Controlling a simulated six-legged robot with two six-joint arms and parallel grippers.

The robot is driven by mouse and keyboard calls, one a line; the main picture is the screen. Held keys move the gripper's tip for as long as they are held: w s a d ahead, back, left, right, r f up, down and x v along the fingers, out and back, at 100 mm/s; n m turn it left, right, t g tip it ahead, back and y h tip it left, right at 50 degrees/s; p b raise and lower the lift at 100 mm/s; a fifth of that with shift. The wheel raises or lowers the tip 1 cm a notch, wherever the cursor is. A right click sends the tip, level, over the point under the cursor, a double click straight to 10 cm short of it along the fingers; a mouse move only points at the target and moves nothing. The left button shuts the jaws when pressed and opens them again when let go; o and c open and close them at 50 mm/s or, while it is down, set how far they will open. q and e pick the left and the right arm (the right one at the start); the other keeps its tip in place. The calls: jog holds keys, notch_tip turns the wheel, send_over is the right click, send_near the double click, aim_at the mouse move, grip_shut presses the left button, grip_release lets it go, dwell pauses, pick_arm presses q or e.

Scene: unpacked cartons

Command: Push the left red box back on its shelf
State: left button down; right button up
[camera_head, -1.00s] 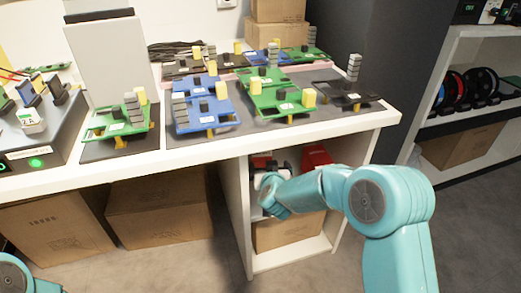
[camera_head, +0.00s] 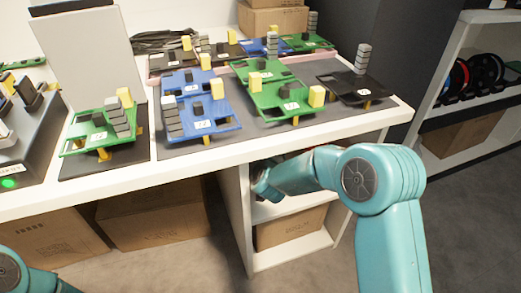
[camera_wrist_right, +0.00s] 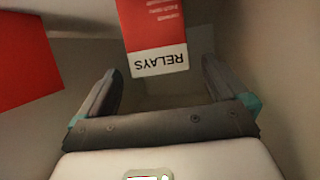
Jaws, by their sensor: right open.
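In the right wrist view, a red box with a white end labelled RELAYS (camera_wrist_right: 157,40) lies ahead between the fingertips of my right gripper (camera_wrist_right: 161,70), with a gap on each side. The lettering is upside down. A second red box (camera_wrist_right: 25,65) is at that view's left edge, outside the fingers. In the head view, my right gripper (camera_head: 264,184) is inside the shelf unit (camera_head: 239,205) under the bench, and my arm and the bench top hide most of both boxes. Only my left arm shows at the bottom left; its gripper is out of frame.
The bench edge (camera_head: 300,139) is just above my right arm. Green (camera_head: 285,92) and blue boards stand on the bench. A cardboard carton (camera_head: 291,228) sits on the lower shelf, and larger cartons (camera_head: 152,212) stand left of the unit. A rack with spools is at right.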

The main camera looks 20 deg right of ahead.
jog(key=shift+s+r, duration=0.1)
jog(key=shift+s, duration=0.05)
jog(key=b+x, duration=0.2)
jog(key=x, duration=0.5)
jog(key=shift+s+b, duration=0.1)
jog(key=shift+b, duration=0.2)
pick_arm(q)
jog(key=f, duration=0.1)
jog(key=w+f, duration=0.1)
jog(key=shift+w+a+f+t, duration=0.2)
jog(key=shift+w+f+t, duration=0.1)
jog(key=shift+t, duration=0.1)
pick_arm(e)
jog(key=shift+w+d, duration=0.1)
jog(key=shift+w, duration=0.25)
jog(key=c, duration=1.1)
pick_arm(q)
jog(key=shift+a+r, duration=0.1)
jog(key=shift+a, duration=0.1)
pick_arm(e)
jog(key=shift+a, duration=0.2)
